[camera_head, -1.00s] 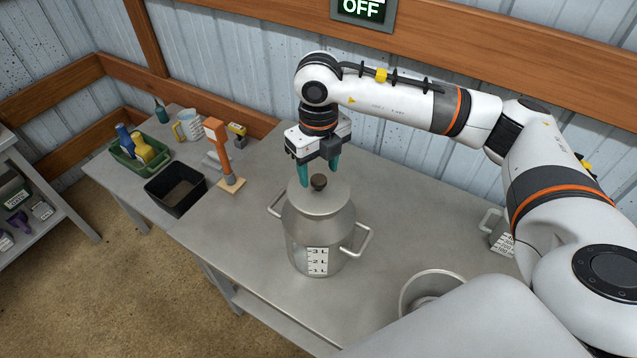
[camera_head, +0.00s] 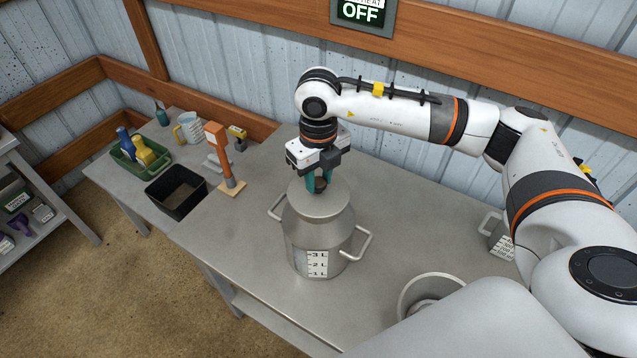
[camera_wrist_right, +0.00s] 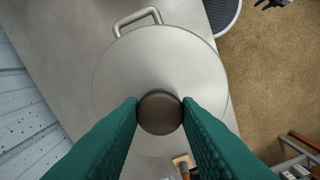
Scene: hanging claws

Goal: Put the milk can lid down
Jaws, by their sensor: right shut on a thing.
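The metal milk can (camera_head: 318,240) stands upright on the table, with a handle on each side and a litre scale on its front. Its round grey lid (camera_head: 325,202) sits on top of the can. My right gripper (camera_head: 317,184) is above the lid, with its teal fingers shut on the lid's dark knob. In the right wrist view the knob (camera_wrist_right: 160,113) is between the two fingertips, and the lid (camera_wrist_right: 150,70) spreads out beneath.
A metal bucket (camera_head: 405,292) stands at the table's front right, and a measuring cup (camera_head: 497,236) at the right.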

